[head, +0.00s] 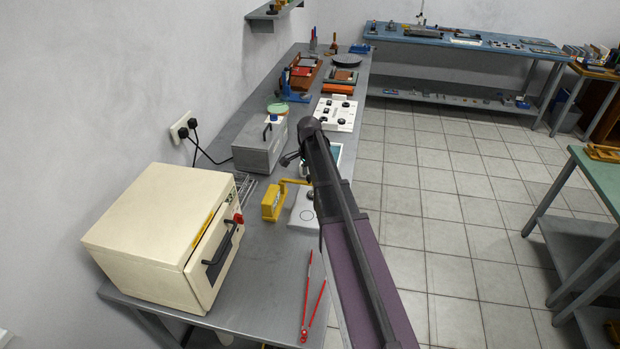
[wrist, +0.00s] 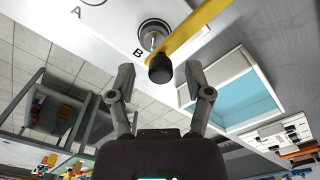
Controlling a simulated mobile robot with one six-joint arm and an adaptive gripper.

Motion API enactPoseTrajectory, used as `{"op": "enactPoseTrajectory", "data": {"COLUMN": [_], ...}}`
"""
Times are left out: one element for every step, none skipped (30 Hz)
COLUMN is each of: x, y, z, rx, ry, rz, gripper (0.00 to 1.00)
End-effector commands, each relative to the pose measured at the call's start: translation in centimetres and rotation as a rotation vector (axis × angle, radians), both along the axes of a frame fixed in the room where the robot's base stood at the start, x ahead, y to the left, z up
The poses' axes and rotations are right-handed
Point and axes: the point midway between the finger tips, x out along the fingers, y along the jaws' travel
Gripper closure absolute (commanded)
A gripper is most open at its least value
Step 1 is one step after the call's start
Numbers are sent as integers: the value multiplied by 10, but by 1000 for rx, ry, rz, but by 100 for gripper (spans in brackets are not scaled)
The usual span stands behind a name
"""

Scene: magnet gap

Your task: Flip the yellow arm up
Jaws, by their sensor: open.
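The yellow arm (wrist: 195,30) is a flat bar lying across a round metal piece beside the letter B on a white board (wrist: 60,15). A black knob (wrist: 160,69) sits at its near end. In the head view the yellow arm (head: 295,181) reaches out from a yellow block (head: 272,203), low over the white board (head: 303,214). My gripper (wrist: 160,74) is open, and the knob shows between its two fingertips with a gap on each side. I cannot tell whether the fingers are level with the knob. My arm hides part of this in the head view.
A cream oven-like box (head: 150,235) stands at the near left of the grey bench. A grey metal box (head: 258,150) stands behind the yellow block. Red tongs (head: 306,310) lie in front. A blue-lined white tray (wrist: 250,95) is close to my right finger.

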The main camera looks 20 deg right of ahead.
Motion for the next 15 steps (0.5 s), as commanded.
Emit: {"op": "enactPoseTrajectory", "data": {"x": [0,0,0,0,0,0,0,0,0,0,0,0,0,0,0], "y": [0,0,0,0,0,0,0,0,0,-1,-1,-1,-1,-1,-1], "z": [-1,-1,0,0,0,0,0,0,0,0,0,0,0,0,0], "rx": [0,0,0,0,0,0,0,0,0,0,0,0,0,0,0], "ry": [0,0,0,0,0,0,0,0,0,0,0,0,0,0,0], "rz": [0,0,0,0,0,0,0,-1,-1,-1,-1,-1,-1,-1,-1], "gripper": [35,35,35,35,35,35,35,35,38,47,56,67,76,85,97]}}
